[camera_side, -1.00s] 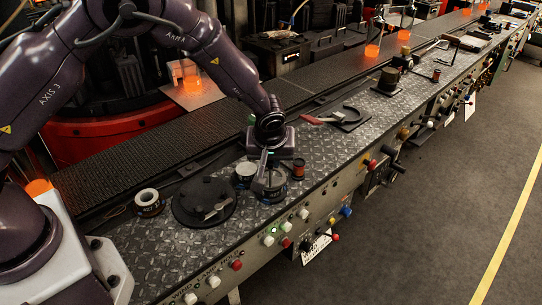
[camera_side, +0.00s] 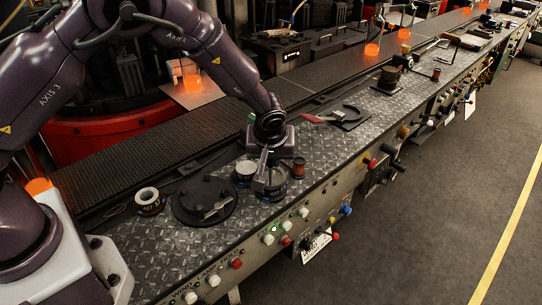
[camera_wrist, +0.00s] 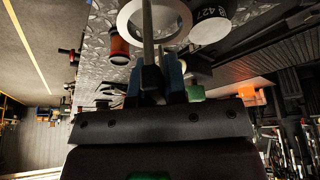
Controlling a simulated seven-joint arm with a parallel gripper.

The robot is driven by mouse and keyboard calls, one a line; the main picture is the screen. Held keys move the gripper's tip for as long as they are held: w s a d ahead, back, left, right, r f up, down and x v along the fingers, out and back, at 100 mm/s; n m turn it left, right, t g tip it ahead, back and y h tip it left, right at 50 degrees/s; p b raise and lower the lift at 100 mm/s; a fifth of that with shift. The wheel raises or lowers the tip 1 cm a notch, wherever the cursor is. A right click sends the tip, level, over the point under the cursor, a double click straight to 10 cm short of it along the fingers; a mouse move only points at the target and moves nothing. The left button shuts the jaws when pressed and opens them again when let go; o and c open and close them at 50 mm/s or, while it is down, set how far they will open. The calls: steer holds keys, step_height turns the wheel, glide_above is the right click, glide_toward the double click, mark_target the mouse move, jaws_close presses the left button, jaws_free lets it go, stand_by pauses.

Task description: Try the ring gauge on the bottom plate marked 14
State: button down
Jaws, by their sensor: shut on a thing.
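My gripper (camera_wrist: 153,82) is shut on a slim grey upright piece (camera_wrist: 149,45), which I take to be the ring gauge's handle; its lower end is hard to make out. In the side view my gripper (camera_side: 263,166) is low over a dark, labelled round piece (camera_side: 270,195). In the wrist view a pale ring (camera_wrist: 181,16) lies beyond the fingers, and the grey piece crosses in front of it. I cannot tell whether they touch. Beside it stands a white-topped round piece (camera_wrist: 209,28) with a label reading about "B 427". I can read no 14.
A small copper-coloured cylinder (camera_side: 298,168) stands close on the right. A round dark plate (camera_side: 190,212) with tools on it and a pale-topped ring piece (camera_side: 149,197) lie to the left. Red-handled tongs (camera_side: 317,119) lie farther along. The bench's front edge has knobs.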

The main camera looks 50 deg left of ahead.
steer(key=shift+f, duration=0.65)
stand_by(0.5)
steer(key=shift+r, duration=0.1)
stand_by(0.3)
steer(key=shift+r, duration=2.45)
